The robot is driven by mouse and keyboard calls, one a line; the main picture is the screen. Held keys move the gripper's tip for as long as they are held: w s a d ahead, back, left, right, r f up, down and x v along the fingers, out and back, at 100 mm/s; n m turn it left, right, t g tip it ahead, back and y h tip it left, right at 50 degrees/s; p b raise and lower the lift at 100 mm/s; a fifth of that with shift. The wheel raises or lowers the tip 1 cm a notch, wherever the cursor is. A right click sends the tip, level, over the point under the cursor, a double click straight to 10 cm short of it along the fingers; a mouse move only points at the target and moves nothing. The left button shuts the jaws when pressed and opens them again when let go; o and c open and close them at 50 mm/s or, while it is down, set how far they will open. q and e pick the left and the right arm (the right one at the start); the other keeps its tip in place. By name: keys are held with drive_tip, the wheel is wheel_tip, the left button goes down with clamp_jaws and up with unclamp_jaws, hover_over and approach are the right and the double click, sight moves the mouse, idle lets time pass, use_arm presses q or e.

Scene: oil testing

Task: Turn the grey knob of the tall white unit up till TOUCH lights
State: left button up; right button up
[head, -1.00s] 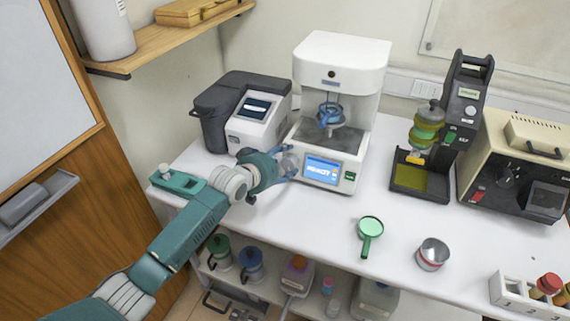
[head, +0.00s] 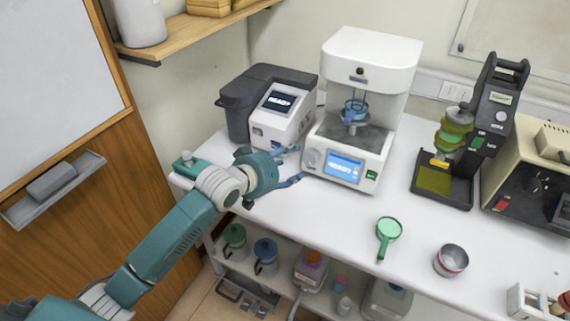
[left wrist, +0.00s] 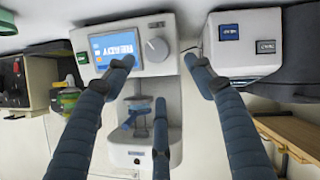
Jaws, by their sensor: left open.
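The tall white unit (head: 369,62) stands on the bench against the wall. Its front panel has a lit blue screen (head: 345,168) reading READY and a round grey knob (head: 312,158) left of it. In the left wrist view the knob (left wrist: 156,49) shows clear between the spread fingers. My left gripper (head: 297,166) is open just left of the knob, its blue fingers pointing at it with a small gap. The fingers also show in the left wrist view (left wrist: 160,64), with nothing between them. My right gripper is out of view.
A grey and white device (head: 283,112) stands close to the left of the unit. A black tester (head: 478,140) stands to the right.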

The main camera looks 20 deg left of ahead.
use_arm(q)
drive_tip(key=shift+v, duration=1.1)
idle(0.3)
